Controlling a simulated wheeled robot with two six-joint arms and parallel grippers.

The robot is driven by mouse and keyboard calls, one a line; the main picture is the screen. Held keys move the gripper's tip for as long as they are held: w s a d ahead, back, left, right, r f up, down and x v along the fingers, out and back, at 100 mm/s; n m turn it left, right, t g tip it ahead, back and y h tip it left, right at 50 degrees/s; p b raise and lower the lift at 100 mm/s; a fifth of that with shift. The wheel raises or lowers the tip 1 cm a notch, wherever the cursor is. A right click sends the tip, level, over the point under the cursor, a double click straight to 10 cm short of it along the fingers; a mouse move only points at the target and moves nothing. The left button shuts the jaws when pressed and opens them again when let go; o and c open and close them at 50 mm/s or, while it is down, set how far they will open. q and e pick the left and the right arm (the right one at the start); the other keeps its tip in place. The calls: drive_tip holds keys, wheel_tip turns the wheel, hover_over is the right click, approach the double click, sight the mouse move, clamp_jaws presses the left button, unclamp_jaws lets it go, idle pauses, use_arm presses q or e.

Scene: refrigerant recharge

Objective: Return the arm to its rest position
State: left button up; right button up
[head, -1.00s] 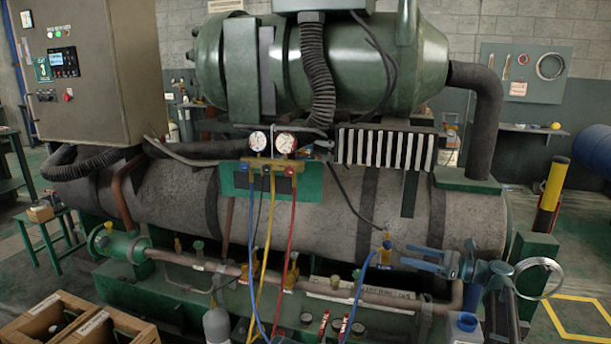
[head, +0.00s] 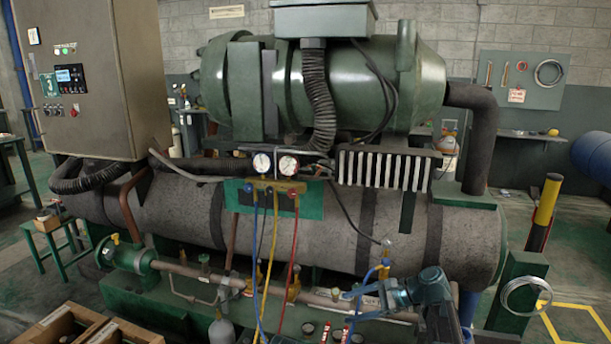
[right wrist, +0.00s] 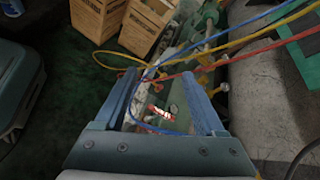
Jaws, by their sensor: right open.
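My right gripper (head: 351,306) is low at the right front of the green and grey chiller (head: 300,215) in the head view, with its blue fingers pointing left. The right wrist view shows the gripper (right wrist: 160,78) open, its two blue fingers spread with nothing held between them. Hoses and small red parts show beyond and below the fingers. My left gripper is in neither current view.
A gauge manifold (head: 275,163) hangs on the chiller with blue, yellow and red hoses. The blue hose (head: 371,283) runs up to a valve just above my right gripper. Wooden crates (head: 112,331) stand at front left. A wire coil (head: 525,297) hangs on a green post at right.

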drive_tip(key=s+a+r+n+g+h+p, duration=0.25)
drive_tip(key=s+a+n+p, duration=0.35)
drive_tip(key=s, duration=0.3)
use_arm(q)
wheel_tip(320, 180, up, 18)
drive_tip(key=p, duration=1)
use_arm(e)
drive_tip(key=s+r+n+h, duration=0.4)
drive_tip(key=s+n+h, duration=0.6)
drive_tip(key=s+n, duration=0.3)
drive_tip(key=shift+s+a+r+h, duration=0.2)
drive_tip(key=shift+s+a+h, duration=0.2)
drive_tip(key=shift+s, duration=0.7)
drive_tip(key=shift+g, duration=0.25)
